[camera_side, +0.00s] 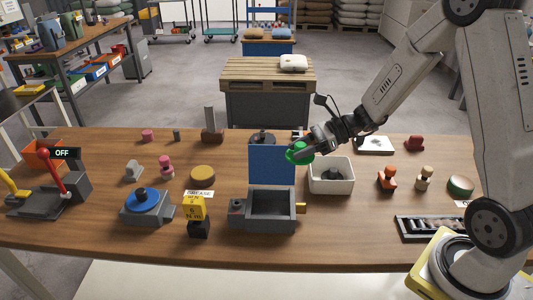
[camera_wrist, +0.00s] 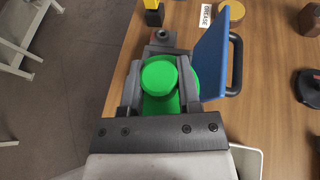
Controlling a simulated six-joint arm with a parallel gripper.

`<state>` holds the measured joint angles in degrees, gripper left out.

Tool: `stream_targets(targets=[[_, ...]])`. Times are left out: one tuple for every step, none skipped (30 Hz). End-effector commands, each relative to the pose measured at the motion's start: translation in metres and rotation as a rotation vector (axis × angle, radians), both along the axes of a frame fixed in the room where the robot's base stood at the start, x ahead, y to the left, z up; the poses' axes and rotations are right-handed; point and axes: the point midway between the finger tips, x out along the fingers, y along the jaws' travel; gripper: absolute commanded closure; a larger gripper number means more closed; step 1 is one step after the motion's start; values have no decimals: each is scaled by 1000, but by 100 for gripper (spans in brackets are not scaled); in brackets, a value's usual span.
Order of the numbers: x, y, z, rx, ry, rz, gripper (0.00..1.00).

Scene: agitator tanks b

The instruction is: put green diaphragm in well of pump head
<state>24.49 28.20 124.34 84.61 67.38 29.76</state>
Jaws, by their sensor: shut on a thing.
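The green diaphragm (camera_side: 297,153) is a round piece held by my gripper (camera_side: 308,149) above the table, beside the upper right edge of the raised blue lid. In the wrist view the green diaphragm (camera_wrist: 160,77) shows a round raised face and a wider green part behind it, between the two grey fingers of my gripper (camera_wrist: 158,84). A grey open-topped box (camera_side: 271,209) with the upright blue lid (camera_side: 271,165) stands in front of the gripper. A grey body with a blue disc and dark knob (camera_side: 147,204) stands left. I cannot tell for certain which is the pump head.
A white bin (camera_side: 330,186) with a dark piece inside stands right of the grey box. An orange piece (camera_side: 387,179) and a black rack (camera_side: 430,228) are at the right.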

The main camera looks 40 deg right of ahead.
Motion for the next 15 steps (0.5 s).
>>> stream_targets(targets=[[7,3,9,-3,-5,-19,100],[10,4,13,-3,-5,-31,100],[14,5,18,-1,-3,-45,100],[16,6,21,-1,-4,-54,100],[18,7,24,-1,-2,-62,100],[20,7,27,-2,-1,-70,100],[21,7,29,-2,-1,-75,100],[22,8,30,-1,0,-79,100],[23,8,31,0,-1,-83,100],[23,8,32,0,1,-85,100],[23,8,32,1,1,-86,100],[24,8,32,1,1,-87,100],[24,8,32,1,2,-87,100],[24,8,32,0,2,-88,100],[24,8,32,0,1,-90,100]])
